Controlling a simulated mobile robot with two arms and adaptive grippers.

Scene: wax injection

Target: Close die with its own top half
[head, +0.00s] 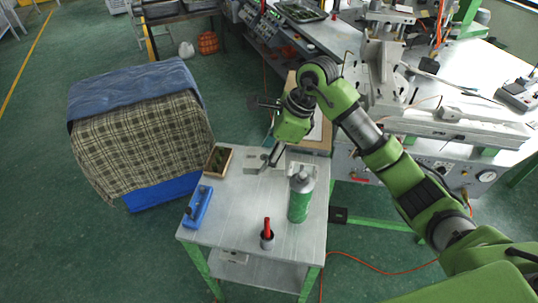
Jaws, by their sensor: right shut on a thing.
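My right gripper (273,159) reaches down over the small table, with its fingers shut at a small grey metal die part (254,163) near the table's back edge. The part is small and partly covered by the fingers. I cannot tell top half from bottom half, nor whether the two halves touch. My left gripper is not in view.
On the small table (236,217), a wooden box (218,160) with dark green contents is left of the die. A blue tool (198,206), a green spray can (299,198) and a dark cup (267,240) with a red handle stand around. The table's middle is clear.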

